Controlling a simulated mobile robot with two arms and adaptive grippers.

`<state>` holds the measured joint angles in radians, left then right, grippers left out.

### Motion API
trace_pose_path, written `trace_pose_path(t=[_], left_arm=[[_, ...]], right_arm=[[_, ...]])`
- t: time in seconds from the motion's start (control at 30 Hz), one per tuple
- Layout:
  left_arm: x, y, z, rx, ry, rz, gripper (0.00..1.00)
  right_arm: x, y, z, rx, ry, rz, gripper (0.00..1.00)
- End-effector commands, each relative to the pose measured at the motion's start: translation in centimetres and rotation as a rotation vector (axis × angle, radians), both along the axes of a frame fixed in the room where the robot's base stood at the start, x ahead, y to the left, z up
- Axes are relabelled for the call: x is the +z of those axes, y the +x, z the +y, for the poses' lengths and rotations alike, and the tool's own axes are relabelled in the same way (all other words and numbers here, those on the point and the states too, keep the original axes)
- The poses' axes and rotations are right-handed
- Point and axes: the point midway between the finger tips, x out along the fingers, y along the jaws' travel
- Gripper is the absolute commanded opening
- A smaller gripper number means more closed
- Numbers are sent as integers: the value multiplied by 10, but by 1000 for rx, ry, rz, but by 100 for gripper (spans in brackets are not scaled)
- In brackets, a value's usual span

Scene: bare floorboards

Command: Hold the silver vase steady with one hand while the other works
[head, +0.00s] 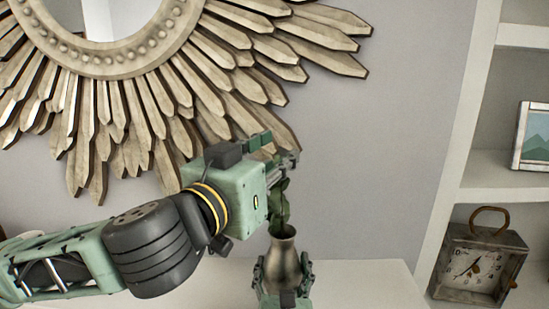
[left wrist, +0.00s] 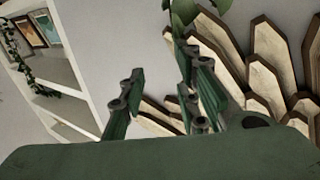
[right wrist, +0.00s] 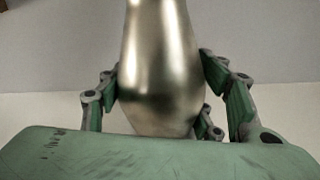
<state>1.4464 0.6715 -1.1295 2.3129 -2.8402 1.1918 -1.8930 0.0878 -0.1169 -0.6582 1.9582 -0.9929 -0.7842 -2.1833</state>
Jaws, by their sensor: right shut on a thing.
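The silver vase (head: 283,262) stands upright above the white surface in the head view, with green leaves (head: 280,205) rising from its mouth. My right gripper (head: 284,272) is shut around the vase body, with a finger on each side. In the right wrist view the vase (right wrist: 160,65) fills the space between the fingers, and its mouth is cut off. My left gripper (head: 275,150) is above the vase, close to the leaves. In the left wrist view its fingers (left wrist: 160,65) are apart with an empty gap, and a leaf (left wrist: 186,10) shows beyond the right finger.
A large sunburst mirror (head: 115,65) hangs on the wall behind my left arm. A white shelf (head: 500,187) at the right holds a clock (head: 480,262) and a framed picture (head: 535,135). The white surface (head: 370,283) right of the vase is clear.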

Motion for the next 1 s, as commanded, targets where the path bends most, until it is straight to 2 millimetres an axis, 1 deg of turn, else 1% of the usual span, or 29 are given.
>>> trace_pose_path(t=[0.03, 0.13, 0.23, 0.5, 0.6, 0.7, 0.83, 1.0], left_arm=[[0, 0, 0, 0, 0, 0, 30], [3, 0, 0, 0, 0, -1, 30], [13, 0, 0, 1, -1, -3, 30], [66, 0, 0, 1, -1, -5, 30], [82, 0, 0, 1, -2, -4, 30], [93, 0, 0, 1, 0, -2, 30], [99, 0, 0, 0, 0, 0, 30], [100, 0, 0, 0, 0, 0, 30]], right_arm=[[-4, 0, 0, -1, 1, 8, 19], [-4, 0, 0, -1, 1, 8, 19], [-4, 0, 0, -1, 1, 8, 19], [-4, 0, 0, -1, 1, 8, 19], [-4, 0, 0, 0, 1, 9, 19], [-4, 0, 0, 0, 1, 9, 19], [-4, 0, 0, 0, 1, 9, 19], [-4, 0, 0, 0, 1, 9, 19]])
